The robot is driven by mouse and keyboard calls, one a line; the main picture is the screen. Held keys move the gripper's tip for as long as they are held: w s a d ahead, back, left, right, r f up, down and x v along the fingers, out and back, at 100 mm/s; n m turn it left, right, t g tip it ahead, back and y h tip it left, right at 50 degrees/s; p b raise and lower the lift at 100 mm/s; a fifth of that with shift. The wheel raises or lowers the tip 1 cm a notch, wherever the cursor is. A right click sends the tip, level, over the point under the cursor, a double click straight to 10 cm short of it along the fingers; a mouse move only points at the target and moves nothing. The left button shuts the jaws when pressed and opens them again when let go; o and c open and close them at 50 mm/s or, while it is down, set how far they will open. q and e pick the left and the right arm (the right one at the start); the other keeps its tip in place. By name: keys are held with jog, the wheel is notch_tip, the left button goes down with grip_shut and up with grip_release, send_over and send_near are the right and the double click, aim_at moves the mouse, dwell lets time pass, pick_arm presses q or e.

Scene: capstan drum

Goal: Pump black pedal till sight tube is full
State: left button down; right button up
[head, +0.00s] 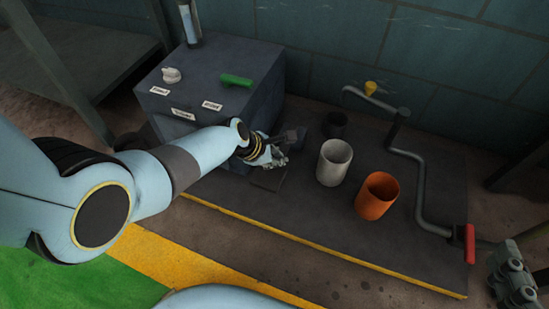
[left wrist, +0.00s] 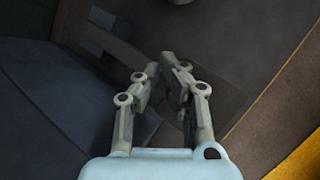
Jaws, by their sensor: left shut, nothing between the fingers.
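My left gripper (head: 278,160) is shut and empty, low beside the front right side of the dark cabinet. In the left wrist view, its fingers (left wrist: 175,75) point over a dark bar and plate. The black pedal (head: 292,137) seems to be the dark piece just beyond the fingers, partly hidden by them. I cannot tell whether they touch it. The sight tube (head: 190,22) stands upright at the cabinet's back left, cut off by the picture's top edge. Its fill level is not clear. My right gripper (head: 512,277) shows at the lower right edge, its fingers unclear.
The cabinet (head: 222,70) carries a white knob (head: 171,75), a green handle (head: 236,80) and labels. A grey cup (head: 334,162), an orange cup (head: 376,195) and a cranked pipe with a red handle (head: 470,244) stand to the right on the dark platform (head: 300,215).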

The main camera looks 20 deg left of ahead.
aim_at(275, 167)
pick_arm(q)
jog(key=shift+s+f+b, duration=0.3)
jog(key=shift+f+b, duration=0.1)
jog(key=shift+f, duration=0.3)
jog(key=shift+s+f+b, duration=0.25)
jog(key=shift+f+b, duration=0.1)
jog(key=shift+f, duration=0.3)
dwell(0.5)
jog(key=shift+f+b, duration=0.35)
jog(key=shift+f, duration=0.05)
dwell(0.5)
jog(key=shift+w+a+r, duration=0.1)
jog(key=shift+r, duration=0.05)
jog(key=shift+w+r+p, duration=0.3)
jog(key=shift+r+p, duration=0.45)
jog(key=shift+r, duration=0.15)
jog(key=shift+w+r+p, duration=0.25)
jog(key=shift+r+p, duration=0.75)
jog(key=shift+r, duration=0.15)
jog(key=shift+w+r+p, duration=0.2)
jog(key=shift+r+p, duration=0.75)
jog(key=shift+r, duration=0.2)
